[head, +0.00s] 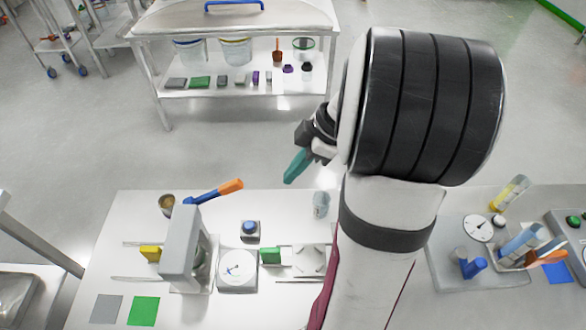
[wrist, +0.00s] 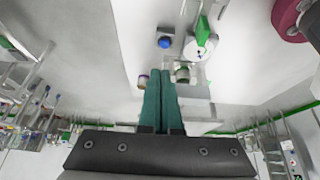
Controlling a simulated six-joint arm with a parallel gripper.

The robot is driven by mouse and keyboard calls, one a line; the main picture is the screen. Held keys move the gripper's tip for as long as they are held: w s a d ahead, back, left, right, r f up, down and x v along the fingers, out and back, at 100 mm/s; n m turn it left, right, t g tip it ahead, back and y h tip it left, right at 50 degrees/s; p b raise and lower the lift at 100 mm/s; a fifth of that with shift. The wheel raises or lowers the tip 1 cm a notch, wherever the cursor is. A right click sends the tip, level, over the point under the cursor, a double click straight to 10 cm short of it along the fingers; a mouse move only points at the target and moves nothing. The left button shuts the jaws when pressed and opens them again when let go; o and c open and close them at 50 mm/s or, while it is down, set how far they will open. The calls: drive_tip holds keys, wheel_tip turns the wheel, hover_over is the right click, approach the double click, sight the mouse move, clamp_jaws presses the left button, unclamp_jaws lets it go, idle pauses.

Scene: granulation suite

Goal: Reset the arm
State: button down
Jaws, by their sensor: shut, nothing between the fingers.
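My gripper (head: 294,166) has teal fingers and hangs in the air above the far edge of the white table, near the middle of the head view. In the wrist view the two teal fingers of my gripper (wrist: 160,75) lie side by side, closed, with nothing between them. My large dark-banded arm covers the right-centre of the head view and hides part of the table behind it.
The white table (head: 95,240) holds a grey upright stand (head: 180,250), a round white dial (head: 238,270), a blue button box (head: 250,228) and a grey cylinder (head: 321,204). A shelved trolley (head: 150,85) stands behind; floor lies between.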

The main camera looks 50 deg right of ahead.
idle(0.4)
drive_tip(key=s+a+r+m+g, duration=0.1)
drive_tip(key=s+a+m+g, duration=0.15)
drive_tip(key=a, duration=0.65)
drive_tip(key=s+a+r+m+g, duration=0.15)
drive_tip(key=a+m, duration=0.25)
drive_tip(key=a, duration=0.4)
drive_tip(key=s+a+m+h, duration=0.2)
drive_tip(key=s+a+m, duration=0.4)
drive_tip(key=s+m, duration=0.2)
drive_tip(key=shift+s+a+f, duration=0.4)
drive_tip(key=shift+s+f, duration=0.05)
